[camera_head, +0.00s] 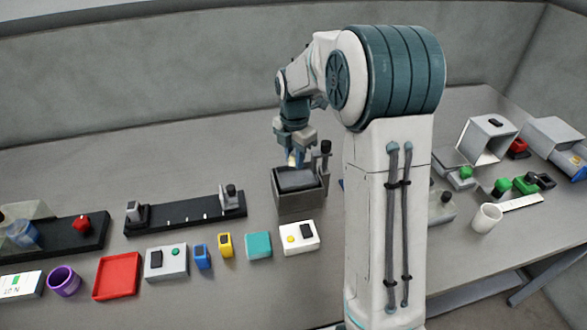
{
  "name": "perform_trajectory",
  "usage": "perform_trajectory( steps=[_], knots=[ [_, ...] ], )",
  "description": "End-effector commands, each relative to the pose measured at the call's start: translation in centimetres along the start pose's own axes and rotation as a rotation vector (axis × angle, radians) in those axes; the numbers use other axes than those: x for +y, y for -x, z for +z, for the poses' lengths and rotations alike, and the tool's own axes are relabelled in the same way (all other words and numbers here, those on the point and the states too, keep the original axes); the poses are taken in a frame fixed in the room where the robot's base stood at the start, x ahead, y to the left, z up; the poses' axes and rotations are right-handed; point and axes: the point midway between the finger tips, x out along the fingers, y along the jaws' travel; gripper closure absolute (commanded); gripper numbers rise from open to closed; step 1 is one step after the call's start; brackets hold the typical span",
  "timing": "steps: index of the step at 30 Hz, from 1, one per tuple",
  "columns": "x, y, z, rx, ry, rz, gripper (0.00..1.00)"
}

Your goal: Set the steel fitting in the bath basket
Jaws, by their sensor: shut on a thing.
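My gripper (292,158) points down just behind and above the grey box-shaped bath (299,202). A black-knobbed post (325,148) stands at the bath's back right corner. I cannot tell whether the held piece touches the basket.
A black rail (186,214) with end blocks lies left of the bath. In front are a white button box (299,238), a teal block (258,246), a yellow piece (225,244), a blue piece (202,256) and a red tray (117,277). My arm hides the table right of the bath.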

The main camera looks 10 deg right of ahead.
Motion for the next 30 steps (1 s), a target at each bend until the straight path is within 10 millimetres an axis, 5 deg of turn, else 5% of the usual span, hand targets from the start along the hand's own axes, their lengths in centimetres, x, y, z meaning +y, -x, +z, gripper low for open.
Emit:
perform_trajectory(
  steps=[10, 23, 24, 25, 30],
  knots=[
    [0.0, -4.0, -0.1, 0.000, 0.000, -0.001, 1.00],
    [0.1, -4.8, 0.0, 0.000, 0.000, 0.001, 1.00],
    [0.1, -4.7, -0.1, 0.000, 0.000, 0.001, 0.65],
    [0.1, -4.7, -0.1, 0.000, 0.000, 0.001, 0.56],
    [0.1, -4.7, -0.1, 0.000, 0.000, 0.001, 0.54]
  ],
)
